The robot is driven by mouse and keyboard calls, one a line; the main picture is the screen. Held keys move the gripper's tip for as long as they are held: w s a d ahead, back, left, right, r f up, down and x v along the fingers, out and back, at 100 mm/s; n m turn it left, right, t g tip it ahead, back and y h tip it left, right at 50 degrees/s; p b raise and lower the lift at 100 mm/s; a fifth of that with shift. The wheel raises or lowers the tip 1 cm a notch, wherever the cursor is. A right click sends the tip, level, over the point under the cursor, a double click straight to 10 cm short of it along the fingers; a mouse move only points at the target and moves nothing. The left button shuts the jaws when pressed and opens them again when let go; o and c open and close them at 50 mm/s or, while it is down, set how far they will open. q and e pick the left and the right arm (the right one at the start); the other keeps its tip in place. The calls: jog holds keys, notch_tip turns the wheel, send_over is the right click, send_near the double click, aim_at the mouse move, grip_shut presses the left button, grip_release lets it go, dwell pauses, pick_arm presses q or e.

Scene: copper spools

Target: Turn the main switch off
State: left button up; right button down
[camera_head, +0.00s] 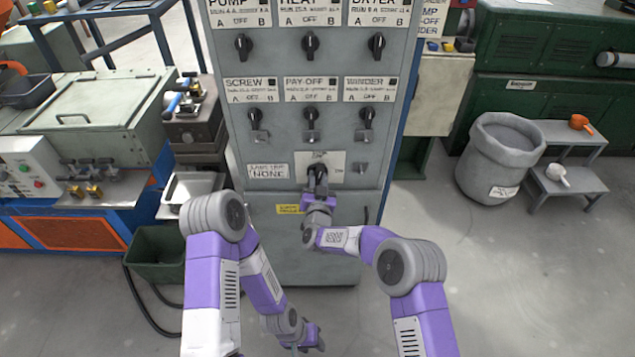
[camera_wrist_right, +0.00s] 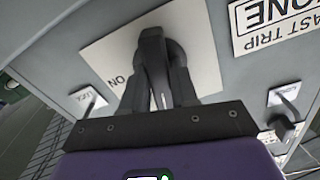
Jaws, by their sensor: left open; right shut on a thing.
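The main switch is a black rotary handle on a pale plate (camera_head: 334,160) low on the grey control cabinet (camera_head: 230,75). My right gripper (camera_head: 318,183) is at this handle and shut on it. In the right wrist view the main switch (camera_wrist_right: 152,45) stands between the two dark fingers of my right gripper (camera_wrist_right: 160,85). The word ON shows on the plate beside it; the fingers hide part of the handle. My left gripper (camera_head: 308,343) is open and low over the floor in front of the cabinet, away from the switch.
Several black selector knobs and small keyed switches sit above the main switch. A green bin (camera_head: 158,250) stands left; a grey barrel (camera_head: 500,155) stands right.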

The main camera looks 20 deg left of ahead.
jog(key=shift+n, duration=1.3)
jog(key=c, duration=1)
grip_release()
jog(key=shift+o, duration=0.2)
jog(key=shift+s, duration=0.15)
jog(key=v, duration=0.7)
jog(key=shift+s, duration=0.2)
jog(key=shift+d, duration=0.15)
